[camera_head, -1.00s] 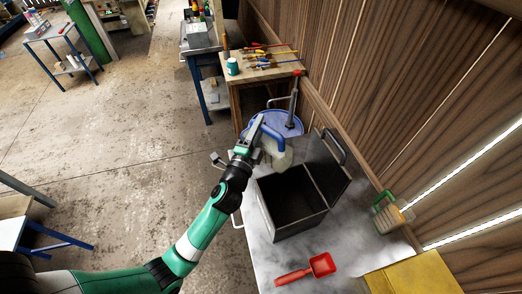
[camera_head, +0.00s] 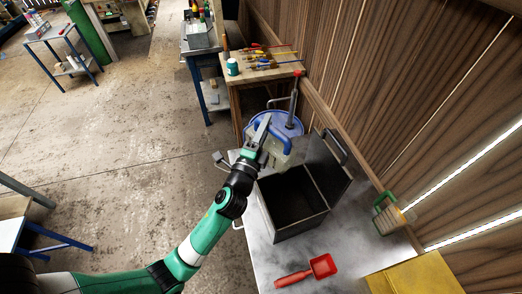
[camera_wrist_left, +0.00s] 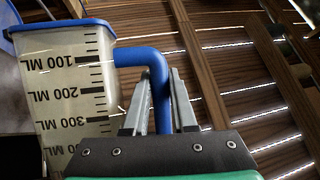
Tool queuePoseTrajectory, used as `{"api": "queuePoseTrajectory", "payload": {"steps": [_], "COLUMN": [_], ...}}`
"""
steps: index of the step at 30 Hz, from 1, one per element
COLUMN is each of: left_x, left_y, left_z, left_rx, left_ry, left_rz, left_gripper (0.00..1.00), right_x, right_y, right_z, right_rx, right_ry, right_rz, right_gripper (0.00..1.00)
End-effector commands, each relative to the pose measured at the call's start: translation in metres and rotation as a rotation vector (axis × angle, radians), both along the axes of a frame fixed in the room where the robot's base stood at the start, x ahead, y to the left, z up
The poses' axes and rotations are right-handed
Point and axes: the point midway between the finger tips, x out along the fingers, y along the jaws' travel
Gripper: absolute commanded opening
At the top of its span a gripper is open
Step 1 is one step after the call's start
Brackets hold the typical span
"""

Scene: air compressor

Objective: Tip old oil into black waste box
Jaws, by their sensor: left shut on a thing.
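My left gripper (camera_head: 262,132) is shut on the blue handle of a translucent measuring jug (camera_head: 275,153). The jug is held at the far edge of the black waste box (camera_head: 292,228), partly hidden by my gripper. In the left wrist view, my gripper (camera_wrist_left: 160,95) has a finger on each side of the handle, and the cloudy jug (camera_wrist_left: 62,105) shows its ML scale and blue rim. The box stands on the worktop with its lid (camera_head: 328,165) open, leaning right. Its inside looks dark, and I see no oil stream. My right gripper is out of view.
A red scoop (camera_head: 308,271) lies on the worktop in front of the box. A green-handled jug (camera_head: 392,215) stands to the right by the wooden wall. A yellow object (camera_head: 415,277) is at the front right. A blue drum (camera_head: 283,122) stands behind the jug.

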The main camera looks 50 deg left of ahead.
Motion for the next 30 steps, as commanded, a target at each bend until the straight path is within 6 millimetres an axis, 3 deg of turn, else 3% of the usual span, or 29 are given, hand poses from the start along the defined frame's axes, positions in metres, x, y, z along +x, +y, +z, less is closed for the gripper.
{"api": "queuePoseTrajectory", "payload": {"steps": [7, 17, 30], "left_x": [0.0, 0.005, 0.005], "left_y": [-0.003, -0.027, -0.027], "left_z": [0.001, 0.013, 0.014], "left_rx": [0.017, 0.173, 0.178], "left_ry": [0.002, 0.028, 0.03], "left_rz": [-0.001, -0.002, 0.0], "left_gripper": [0.0, 0.0, 0.0], "right_x": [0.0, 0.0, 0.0], "right_y": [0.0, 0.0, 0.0], "right_z": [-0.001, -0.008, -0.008], "right_rx": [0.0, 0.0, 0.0], "right_ry": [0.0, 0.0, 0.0], "right_rz": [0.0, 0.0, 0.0], "right_gripper": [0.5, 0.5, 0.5]}}
